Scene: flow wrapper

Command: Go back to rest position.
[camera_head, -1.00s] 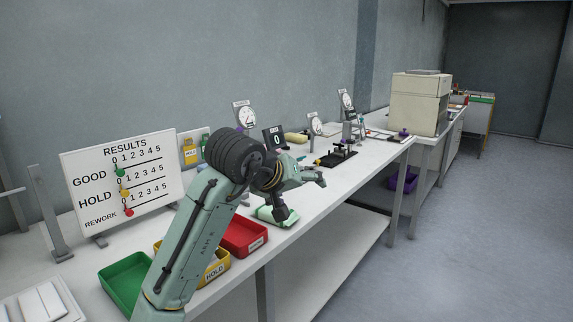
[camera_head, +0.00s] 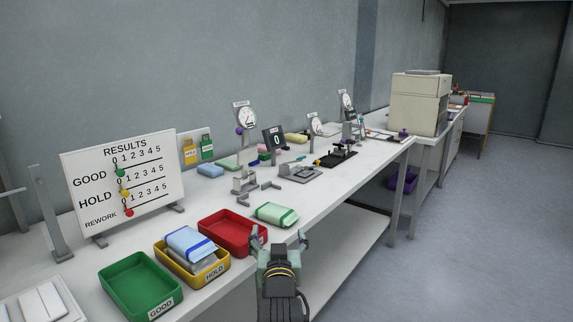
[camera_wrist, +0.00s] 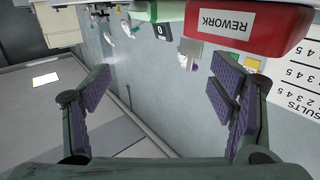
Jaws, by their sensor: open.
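My gripper (camera_head: 278,240) is open and empty. In the head view it is off the front edge of the white bench (camera_head: 333,195), low in the picture, with its fingers pointing toward the bench. In the wrist view my gripper (camera_wrist: 165,95) has its two purple-padded fingers wide apart with nothing between them. A pale green wrapped pack (camera_head: 276,214) lies on the bench just beyond the fingers, apart from them.
Red (camera_head: 222,230), yellow (camera_head: 176,271) and green (camera_head: 137,282) bins line the bench front. The yellow bin holds a blue pack (camera_head: 190,242). A results board (camera_head: 125,190) stands behind. Gauges and fixtures stand farther right. The floor (camera_head: 450,240) at right is clear.

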